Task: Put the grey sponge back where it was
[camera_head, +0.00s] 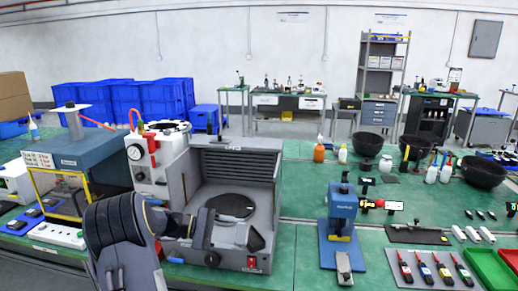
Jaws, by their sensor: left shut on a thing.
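My left gripper (197,227) reaches in from the lower left, in front of the open grey machine (277,205). It is shut on a small dark grey block (204,229), which looks like the grey sponge. The block is held upright near the machine's front left edge. I cannot tell whether it touches the machine. The fingers and arm hide part of the machine's front. My right gripper is not in view.
Inside the machine lies a round dark plate (231,205). Dark bowls (484,172) stand behind. Green table (300,235) is bare between machine and press.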

